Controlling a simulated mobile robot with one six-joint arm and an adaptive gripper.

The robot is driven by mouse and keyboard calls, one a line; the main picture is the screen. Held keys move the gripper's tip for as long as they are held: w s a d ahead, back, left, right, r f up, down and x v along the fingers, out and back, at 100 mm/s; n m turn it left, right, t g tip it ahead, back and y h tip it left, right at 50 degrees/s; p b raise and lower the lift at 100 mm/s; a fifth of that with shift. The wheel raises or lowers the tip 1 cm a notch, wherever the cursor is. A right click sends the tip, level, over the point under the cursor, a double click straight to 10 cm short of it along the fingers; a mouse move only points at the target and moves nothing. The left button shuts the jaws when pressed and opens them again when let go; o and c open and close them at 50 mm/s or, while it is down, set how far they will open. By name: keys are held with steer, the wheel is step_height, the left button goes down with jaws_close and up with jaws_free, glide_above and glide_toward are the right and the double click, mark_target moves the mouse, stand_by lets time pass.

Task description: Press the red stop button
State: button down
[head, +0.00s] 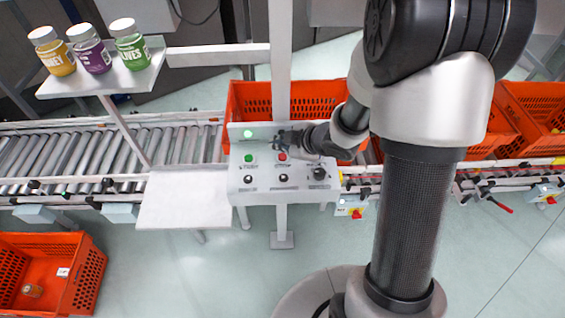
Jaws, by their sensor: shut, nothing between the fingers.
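The red stop button (282,156) is on the grey control panel (240,183), right of a green button (250,158). My gripper (279,145) is shut and empty, with its fingertips right at the red button or just above it. The gripper partly covers the button from the right. I cannot tell whether the fingertips touch it or whether it is pushed in. A green light (248,133) glows on the panel's upright back plate.
Two black knobs and a larger dark knob (319,174) sit on the panel. An orange tote (245,103) stands behind it on the roller conveyor (190,146). A bare white shelf (185,200) is at left. Jars (93,55) stand on a raised shelf.

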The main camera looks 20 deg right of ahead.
mark_target(281, 158)
steer(key=shift+f+b, duration=0.35)
steer(key=shift+f, duration=0.45)
stand_by(0.8)
steer(key=shift+f+b, duration=0.35)
steer(key=shift+f, duration=0.1)
steer(key=shift+f+b, duration=0.4)
steer(key=shift+f, duration=0.05)
stand_by(0.5)
stand_by(0.3)
steer(key=shift+r+p, duration=0.9)
step_height(281, 158, up, 5)
steer(key=p, duration=0.4)
steer(key=shift+p, duration=0.4)
